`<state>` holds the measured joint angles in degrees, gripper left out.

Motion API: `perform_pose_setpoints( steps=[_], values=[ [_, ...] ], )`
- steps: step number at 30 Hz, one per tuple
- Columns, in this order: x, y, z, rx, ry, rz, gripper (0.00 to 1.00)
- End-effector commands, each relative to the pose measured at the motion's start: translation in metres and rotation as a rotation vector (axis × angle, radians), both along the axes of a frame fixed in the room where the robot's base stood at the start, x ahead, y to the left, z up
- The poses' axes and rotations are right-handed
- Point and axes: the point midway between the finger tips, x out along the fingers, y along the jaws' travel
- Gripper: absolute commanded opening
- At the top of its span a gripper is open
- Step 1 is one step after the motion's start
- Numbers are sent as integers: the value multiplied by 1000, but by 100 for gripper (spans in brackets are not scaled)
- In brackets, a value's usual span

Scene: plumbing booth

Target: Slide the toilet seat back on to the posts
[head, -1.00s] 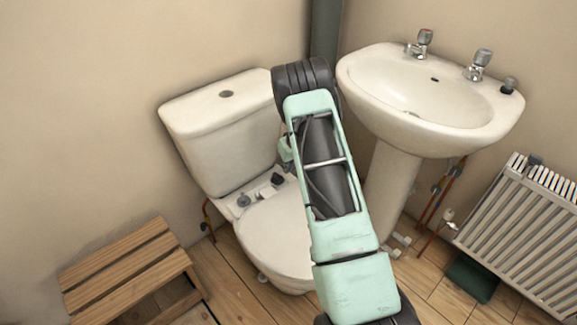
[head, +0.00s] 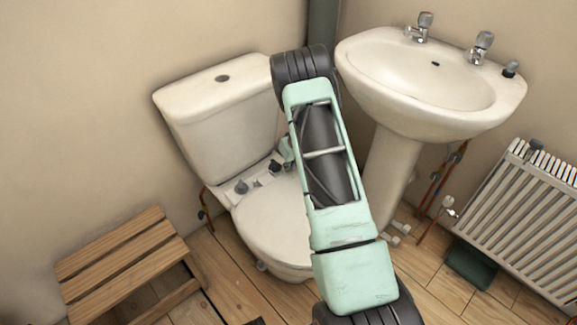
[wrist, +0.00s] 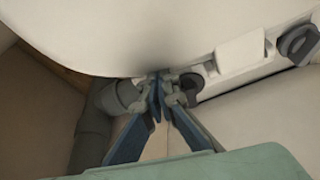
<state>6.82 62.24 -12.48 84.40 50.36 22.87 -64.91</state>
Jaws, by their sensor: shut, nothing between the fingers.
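The white toilet seat (head: 268,232) lies down over the bowl in the head view, its right part hidden behind my arm. Dark knob-like fittings (head: 241,187) show between the seat's rear and the cistern (head: 222,125). In the wrist view the seat's pale underside or edge (wrist: 150,30) fills the top. A white hinge block (wrist: 241,57) stands by two dark round fittings, one at the right (wrist: 298,43). My gripper (wrist: 158,88) is shut and empty, its blue fingertips close to the seat's edge and the nearer dark fitting (wrist: 191,88); contact is unclear.
A grey pipe (wrist: 95,125) runs left of my fingers. The washbasin (head: 430,85) and its pedestal (head: 393,170) stand right of the toilet. A wooden step stool (head: 125,250) is at the left, a radiator (head: 525,215) at the right. Floor shows between stool and toilet.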

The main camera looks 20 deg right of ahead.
Motion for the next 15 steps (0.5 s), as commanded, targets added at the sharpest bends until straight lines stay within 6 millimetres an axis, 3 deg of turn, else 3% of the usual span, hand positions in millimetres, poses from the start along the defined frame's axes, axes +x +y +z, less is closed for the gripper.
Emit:
perform_pose_setpoints(
  steps=[15],
  values=[
    [-18, -2, -2, 2, 6, 0, 0]
  ],
)
